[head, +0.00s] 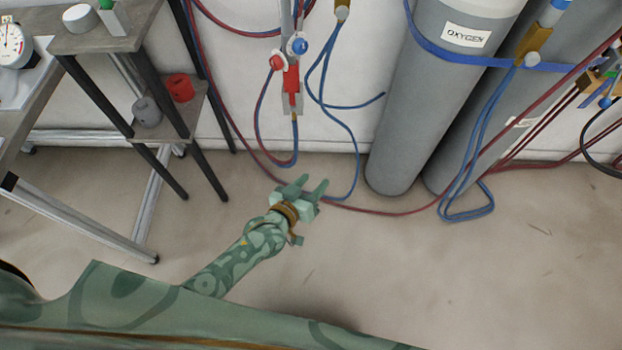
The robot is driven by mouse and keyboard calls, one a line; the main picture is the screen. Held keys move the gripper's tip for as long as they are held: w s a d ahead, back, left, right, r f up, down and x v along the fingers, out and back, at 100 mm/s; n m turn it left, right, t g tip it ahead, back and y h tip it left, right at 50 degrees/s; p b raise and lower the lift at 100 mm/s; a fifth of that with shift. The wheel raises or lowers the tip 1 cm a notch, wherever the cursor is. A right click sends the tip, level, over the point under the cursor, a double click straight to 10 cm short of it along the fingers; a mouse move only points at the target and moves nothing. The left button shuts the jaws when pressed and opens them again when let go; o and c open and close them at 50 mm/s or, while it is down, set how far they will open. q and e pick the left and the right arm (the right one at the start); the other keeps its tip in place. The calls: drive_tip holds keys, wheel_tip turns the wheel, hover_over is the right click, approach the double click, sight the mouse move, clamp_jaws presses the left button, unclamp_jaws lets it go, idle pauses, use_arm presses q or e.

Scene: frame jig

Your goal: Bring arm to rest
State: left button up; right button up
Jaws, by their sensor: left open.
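My left gripper (307,187) is in the middle of the head view, at the end of my green patterned left arm. Its two fingers are apart, with nothing between them. From this view it appears over the floor, near the blue and red hoses; I cannot tell whether it touches them. My right gripper is not in view.
A grey oxygen cylinder (425,100) stands against the wall, with another grey cylinder (520,105) beside it. Blue hoses (325,95) and a red hose (400,213) hang and trail there. A small shelf stand (105,42) is at left. The floor (470,290) at right is clear.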

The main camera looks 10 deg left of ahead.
use_arm(q)
drive_tip(key=s+a+f+m+g+y+p, duration=0.2)
drive_tip(key=s+a+f+g, duration=0.25)
drive_tip(key=s+f, duration=0.55)
drive_tip(key=s+a+f+m+g+y+p, duration=0.1)
drive_tip(key=s+a+f+g+p, duration=0.35)
drive_tip(key=s, duration=0.85)
drive_tip(key=s+a+g+y+p, duration=0.1)
drive_tip(key=s+a+g, duration=0.1)
drive_tip(key=s, duration=1.1)
drive_tip(key=s+a+g+y+p, duration=0.1)
drive_tip(key=s+a, duration=0.4)
drive_tip(key=s, duration=0.9)
drive_tip(key=shift+s+m+g+p, duration=0.3)
drive_tip(key=shift+m+g+p, duration=0.1)
drive_tip(key=shift+g+p, duration=0.4)
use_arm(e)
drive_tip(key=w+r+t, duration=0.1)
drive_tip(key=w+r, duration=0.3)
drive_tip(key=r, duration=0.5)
